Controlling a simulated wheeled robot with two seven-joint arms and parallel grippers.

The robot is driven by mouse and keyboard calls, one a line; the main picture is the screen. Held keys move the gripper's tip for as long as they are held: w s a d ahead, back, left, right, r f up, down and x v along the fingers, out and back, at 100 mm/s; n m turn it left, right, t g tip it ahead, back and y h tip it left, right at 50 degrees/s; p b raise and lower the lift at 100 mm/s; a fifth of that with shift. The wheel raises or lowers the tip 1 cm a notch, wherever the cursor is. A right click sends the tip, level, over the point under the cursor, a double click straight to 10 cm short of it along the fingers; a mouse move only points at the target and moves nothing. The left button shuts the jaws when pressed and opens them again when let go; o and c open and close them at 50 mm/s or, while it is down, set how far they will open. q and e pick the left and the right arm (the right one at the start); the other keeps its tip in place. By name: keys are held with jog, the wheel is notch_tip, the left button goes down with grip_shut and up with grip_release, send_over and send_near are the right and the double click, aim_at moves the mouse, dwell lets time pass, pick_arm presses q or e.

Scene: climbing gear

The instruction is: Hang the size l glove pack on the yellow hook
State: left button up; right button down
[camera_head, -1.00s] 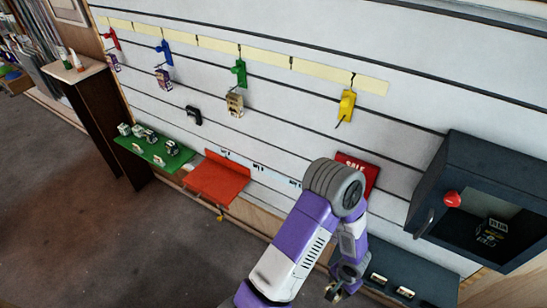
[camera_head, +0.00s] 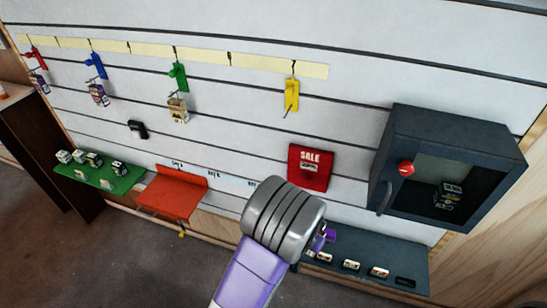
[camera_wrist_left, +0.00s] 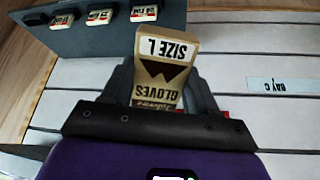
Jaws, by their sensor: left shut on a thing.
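The size L glove pack (camera_wrist_left: 167,50) is a tan card pack with a white "SIZE L" label, seen upside down in the left wrist view. My left gripper (camera_wrist_left: 160,72) is shut on it, one dark finger on each side. In the head view, my forearm hides most of this gripper and the pack. The yellow hook (camera_head: 292,95) is on the slatted wall, up and right of centre, with nothing hanging on it. My gripper is well below it. My right gripper is not in view.
Red (camera_head: 36,58), blue (camera_head: 96,66) and green (camera_head: 178,76) hooks to the left each carry a pack. A red SALE sign (camera_head: 311,168) is below the yellow hook. A dark cabinet (camera_head: 440,135) juts out at right, above a dark shelf (camera_head: 385,255). An orange shelf (camera_head: 172,192) stands left.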

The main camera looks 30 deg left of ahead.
pick_arm(q)
jog(key=w+r+t, duration=0.1)
jog(key=w+a+r+t+b, duration=0.1)
jog(key=r, duration=0.1)
jog(key=w+a+r+t+b, duration=0.1)
jog(key=w+r, duration=0.1)
jog(key=shift+r+h, duration=0.25)
jog(key=shift+h, duration=0.15)
jog(key=a+r+n+t+y+b, duration=0.2)
jog(key=a+r+t+y+b, duration=0.15)
jog(key=a+r, duration=0.55)
jog(key=a+r+n+t+y+b, duration=0.15)
jog(key=a+r+t+b, duration=0.35)
jog(key=r, duration=0.8)
jog(key=f+p+x, duration=0.1)
jog(key=x, duration=0.9)
jog(key=shift+a+f+p, duration=0.3)
jog(key=shift+f+p, duration=0.05)
jog(key=shift+f, duration=0.05)
jog(key=shift+s, duration=0.1)
jog(key=shift+t, duration=0.25)
jog(key=o, duration=1.2)
